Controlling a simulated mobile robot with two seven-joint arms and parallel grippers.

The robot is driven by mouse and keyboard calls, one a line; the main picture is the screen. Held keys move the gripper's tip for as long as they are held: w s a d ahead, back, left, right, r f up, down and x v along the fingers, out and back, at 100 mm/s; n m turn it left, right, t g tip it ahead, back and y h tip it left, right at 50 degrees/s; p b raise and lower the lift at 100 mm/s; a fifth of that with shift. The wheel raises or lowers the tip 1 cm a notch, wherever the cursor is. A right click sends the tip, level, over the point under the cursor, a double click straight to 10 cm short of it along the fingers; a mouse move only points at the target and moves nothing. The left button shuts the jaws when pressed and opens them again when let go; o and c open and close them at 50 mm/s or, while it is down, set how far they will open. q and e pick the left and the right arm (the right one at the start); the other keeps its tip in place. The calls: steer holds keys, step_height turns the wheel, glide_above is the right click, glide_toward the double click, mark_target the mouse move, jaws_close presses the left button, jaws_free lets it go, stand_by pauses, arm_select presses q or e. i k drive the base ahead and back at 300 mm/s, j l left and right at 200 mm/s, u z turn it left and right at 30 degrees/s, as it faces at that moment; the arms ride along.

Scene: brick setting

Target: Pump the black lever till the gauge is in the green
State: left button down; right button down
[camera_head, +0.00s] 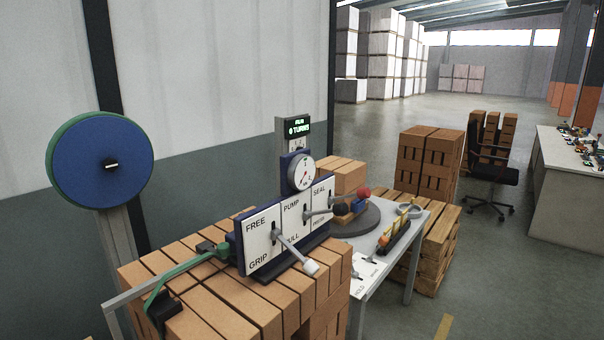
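The black lever (341,209) sticks out from the middle panel, marked PUMP, of a white control box (257,241) on a stack of bricks. A lever with a white knob (312,268) comes from the left panel, marked FREE and GRIP. A lever with a red knob (363,193) comes from the right panel, marked SEAL. The round white gauge (301,172) stands above the box. It has a small red mark, but its needle reading is too small to tell. Neither of my grippers is in view.
A green-and-blue strap reel (100,161) stands at left, with a green strap (185,268) reaching the box. A small lit display (297,127) tops the post. A white table (420,222) with tools stands to the right. Brick stacks (430,160) and a chair (492,172) stand beyond.

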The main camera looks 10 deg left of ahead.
mark_target(342, 209)
steer(key=i+l+u, duration=0.1)
steer(key=u, duration=0.6)
steer(key=i+l+u, duration=0.1)
steer(key=l+u, duration=0.15)
steer(key=l, duration=0.2)
steer(key=i+l+u, duration=0.1)
steer(key=l+u, duration=0.2)
steer(key=l, duration=0.2)
steer(key=l+u, duration=0.25)
steer(key=l, duration=1.65)
steer(key=i+l, duration=0.15)
steer(key=l, duration=0.9)
